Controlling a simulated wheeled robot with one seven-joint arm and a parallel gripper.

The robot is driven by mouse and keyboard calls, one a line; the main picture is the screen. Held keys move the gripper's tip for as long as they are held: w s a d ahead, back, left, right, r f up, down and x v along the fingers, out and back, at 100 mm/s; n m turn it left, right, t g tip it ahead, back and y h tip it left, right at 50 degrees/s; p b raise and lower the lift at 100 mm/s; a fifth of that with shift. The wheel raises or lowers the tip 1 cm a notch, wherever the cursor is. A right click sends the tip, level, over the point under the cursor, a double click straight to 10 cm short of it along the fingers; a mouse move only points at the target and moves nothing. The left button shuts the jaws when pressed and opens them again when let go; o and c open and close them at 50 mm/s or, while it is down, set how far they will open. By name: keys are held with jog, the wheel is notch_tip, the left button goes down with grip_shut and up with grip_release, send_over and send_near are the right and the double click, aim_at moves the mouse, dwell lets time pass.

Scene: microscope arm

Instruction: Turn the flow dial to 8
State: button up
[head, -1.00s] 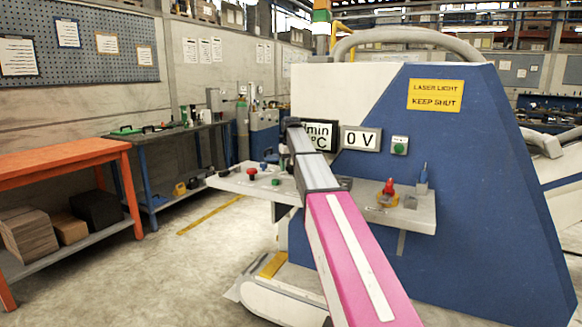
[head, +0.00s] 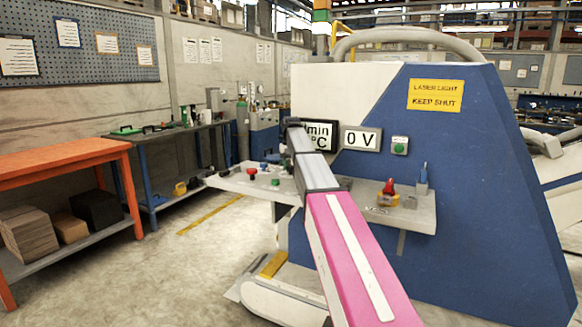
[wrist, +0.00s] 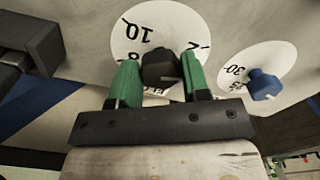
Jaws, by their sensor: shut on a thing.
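The flow dial is a round white face (wrist: 178,22) with black numbers in the wrist view. A 10, a partly covered 8 and a 2 can be read, and lettering below is mostly hidden. Its dark knob (wrist: 160,66) stands at the middle. My gripper (wrist: 159,78) has green fingers, one on each side of this knob, and is shut on it. The fingers cover the lower part of the face, and I cannot tell which number the knob points to. In the head view my arm hides the gripper and the dial.
A second white dial with a blue knob (wrist: 264,84) sits close on the right in the wrist view. A dark block (wrist: 35,40) is at the upper left. In the head view, a shelf (head: 420,218) with a red-topped control (head: 389,188) juts from the blue machine (head: 470,190).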

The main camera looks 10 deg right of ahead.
aim_at(290, 166)
jog(key=m, duration=0.6)
jog(key=shift+a+m, duration=0.15)
jog(key=shift+m, duration=0.15)
jog(key=m, duration=0.6)
jog(key=shift+w+a, duration=0.1)
jog(key=shift+w, duration=0.05)
jog(key=m, duration=0.6)
jog(key=shift+w+m, duration=0.15)
jog(key=shift+m, duration=0.15)
jog(key=m, duration=0.5)
jog(key=shift+w+m, duration=0.15)
jog(key=shift+m, duration=0.15)
jog(key=o, duration=0.9)
jog(key=shift+o, duration=0.2)
jog(key=shift+r, duration=0.15)
notch_tip(290, 166, up, 11)
jog(key=shift+f, duration=0.2)
